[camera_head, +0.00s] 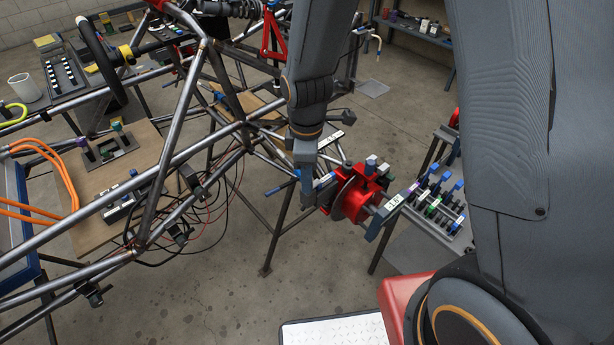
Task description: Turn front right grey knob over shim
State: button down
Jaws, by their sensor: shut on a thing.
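My gripper (308,190) reaches down from above to the left side of a red hub assembly (351,199) at the end of the chassis tubes. Its fingers are shut on a small part there, which they mostly hide. I cannot tell for certain whether this part is the grey knob. Small dark and blue-topped knobs (371,165) stand on top of the red assembly, right of my gripper. A grey plate with a white label (393,202) sits at its right end. The shim is too small or hidden to make out.
Chassis tubes (180,125) fill the left and middle. Loose cables (205,212) hang below them. A rack of coloured-top parts (437,203) stands right of the red assembly. A wooden board (100,180) lies at left. The concrete floor (205,290) is open below.

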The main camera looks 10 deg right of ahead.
jog(key=shift+w, duration=0.1)
jog(key=c, duration=1.6)
grip_release()
jog(key=shift+r+b, duration=0.85)
jog(key=shift+r, duration=3.1)
jog(key=s+d+m, duration=0.2)
jog(key=d+m, duration=0.2)
jog(key=m, duration=0.1)
jog(key=s+d+m+t+b, duration=0.1)
jog(key=s+d+m, duration=0.1)
jog(key=d+m, duration=0.2)
jog(key=s+d+m+b, duration=0.1)
jog(key=s+d+m, duration=0.1)
jog(key=d+m, duration=0.3)
jog(key=shift+f+m, duration=0.2)
jog(key=shift+m, duration=0.8)
